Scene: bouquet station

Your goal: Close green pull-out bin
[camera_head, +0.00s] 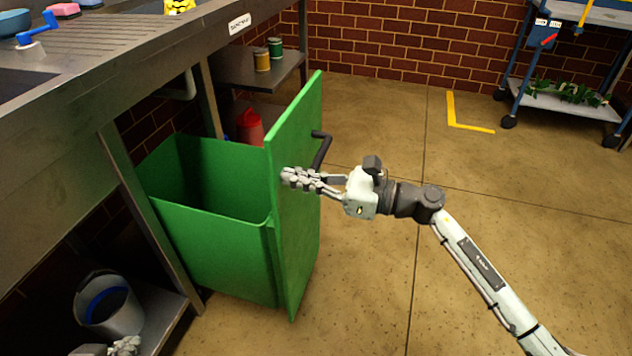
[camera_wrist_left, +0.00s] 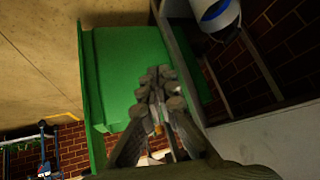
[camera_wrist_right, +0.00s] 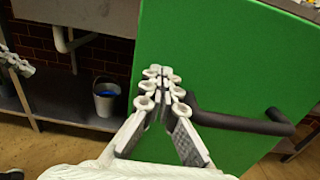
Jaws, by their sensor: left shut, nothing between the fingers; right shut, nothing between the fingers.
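The green pull-out bin (camera_head: 215,245) stands pulled out from under the steel counter, with its open top showing. Its tall front panel (camera_head: 295,230) bears a black bar handle (camera_head: 321,152), seen also in the right wrist view (camera_wrist_right: 240,123). My right gripper (camera_head: 288,178) is shut and empty at the panel's outer face, beside the handle. I cannot tell whether its fingertips touch the panel. My left gripper (camera_head: 122,347) is shut and empty at the lower left, low by the counter's bottom shelf. In the left wrist view, the bin's side (camera_wrist_left: 125,75) lies beyond its fingers.
A grey bucket (camera_head: 108,303) stands on the lower shelf, left of the bin. Two cans (camera_head: 262,60) and a red bottle (camera_head: 249,127) are on shelves behind it. A blue cart (camera_head: 565,97) stands at the far right. The floor right of the bin is clear apart from my arm.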

